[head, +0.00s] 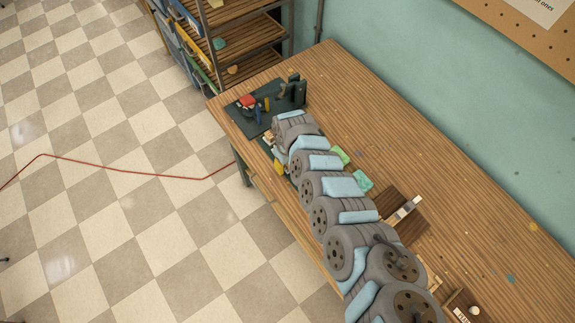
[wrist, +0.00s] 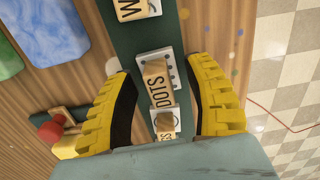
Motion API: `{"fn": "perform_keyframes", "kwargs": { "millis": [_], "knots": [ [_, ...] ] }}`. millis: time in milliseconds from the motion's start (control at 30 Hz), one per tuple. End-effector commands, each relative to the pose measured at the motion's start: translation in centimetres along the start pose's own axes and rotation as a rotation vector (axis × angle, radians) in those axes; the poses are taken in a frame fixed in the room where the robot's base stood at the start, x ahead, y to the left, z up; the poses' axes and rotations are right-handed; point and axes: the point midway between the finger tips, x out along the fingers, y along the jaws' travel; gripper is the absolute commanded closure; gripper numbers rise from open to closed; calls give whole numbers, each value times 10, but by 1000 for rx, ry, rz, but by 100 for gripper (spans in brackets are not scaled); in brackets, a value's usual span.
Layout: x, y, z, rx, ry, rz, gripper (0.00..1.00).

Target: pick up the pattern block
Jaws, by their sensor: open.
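My gripper (wrist: 159,67) is open, with a yellow finger on each side of this block and clear gaps between. A second wooden block (wrist: 165,127) is nearer the palm, its label partly hidden. A third one marked "W" (wrist: 130,8) is cut off at the top edge. I cannot tell for sure which is the pattern block. In the head view, my arm hides most of this spot, and a yellow finger (head: 278,167) shows beside it.
A blue slab (wrist: 48,30) and a green slab (wrist: 8,60) lie left of the strip. A red knob (wrist: 51,131) is beside the left finger. A dark green board (head: 243,119) with small items is at the table's far end. The right of the wooden table (head: 400,130) is largely clear.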

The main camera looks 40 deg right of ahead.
Motion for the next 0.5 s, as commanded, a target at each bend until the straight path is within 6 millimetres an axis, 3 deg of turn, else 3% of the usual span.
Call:
{"fn": "perform_keyframes", "kwargs": {
  "millis": [67, 100, 267, 500],
  "knots": [
    [0, 0, 0, 0, 0, 0, 48],
    [0, 0, 0, 0, 0, 0, 53],
    [0, 0, 0, 0, 0, 0, 99],
    [0, 0, 0, 0, 1, 0, 100]
  ]
}}
